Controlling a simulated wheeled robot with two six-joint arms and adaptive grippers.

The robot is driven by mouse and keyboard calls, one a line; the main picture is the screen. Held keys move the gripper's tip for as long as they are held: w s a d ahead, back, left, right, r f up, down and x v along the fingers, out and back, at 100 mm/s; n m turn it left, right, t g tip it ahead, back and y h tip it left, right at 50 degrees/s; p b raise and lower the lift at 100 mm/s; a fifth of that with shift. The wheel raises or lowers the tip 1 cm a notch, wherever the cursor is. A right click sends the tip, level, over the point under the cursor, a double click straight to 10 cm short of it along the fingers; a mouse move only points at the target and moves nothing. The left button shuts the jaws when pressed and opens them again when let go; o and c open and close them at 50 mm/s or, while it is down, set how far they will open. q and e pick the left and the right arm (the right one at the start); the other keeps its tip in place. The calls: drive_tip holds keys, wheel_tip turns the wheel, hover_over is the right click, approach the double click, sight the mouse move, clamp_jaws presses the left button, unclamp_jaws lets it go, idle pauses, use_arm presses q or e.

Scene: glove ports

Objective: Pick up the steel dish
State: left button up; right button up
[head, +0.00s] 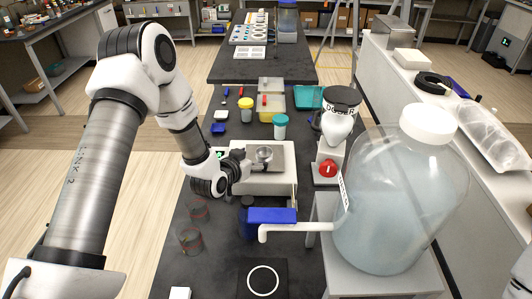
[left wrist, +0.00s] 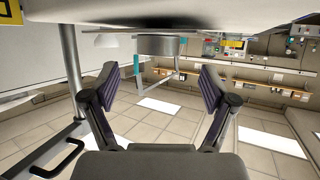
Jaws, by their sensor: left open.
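The steel dish (head: 265,153), small, round and grey, sits on top of the white box-shaped device (head: 268,187) in the middle of the bench. My left gripper (head: 246,166) is just left of the dish, low over the device's top. In the left wrist view, which looks upside down, the two fingers (left wrist: 160,86) are spread wide with nothing between them. I cannot tell the exact distance. My right gripper is out of view.
A dispenser with a red knob (head: 328,169) and a large clear carboy (head: 405,200) stand to the right. Red-marked glass beakers (head: 190,239) stand at front left.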

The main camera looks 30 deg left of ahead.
sight(268, 151)
use_arm(q)
drive_tip(key=shift+w+d+r+p, duration=0.2)
drive_tip(key=shift+w+p, duration=0.25)
drive_tip(key=shift+p, duration=0.1)
drive_tip(key=x, duration=0.2)
drive_tip(key=f+x, duration=0.1)
drive_tip(key=x, duration=0.2)
drive_tip(key=shift+a, duration=0.1)
drive_tip(key=shift+s+r, duration=0.15)
drive_tip(key=shift+s, duration=0.15)
drive_tip(key=shift+c, duration=1.4)
drive_tip(key=shift+s+r, duration=0.15)
drive_tip(key=shift+s, duration=0.05)
drive_tip(key=c, duration=0.5)
drive_tip(key=shift+s, duration=0.1)
drive_tip(key=c, duration=0.4)
drive_tip(key=shift+w, duration=0.25)
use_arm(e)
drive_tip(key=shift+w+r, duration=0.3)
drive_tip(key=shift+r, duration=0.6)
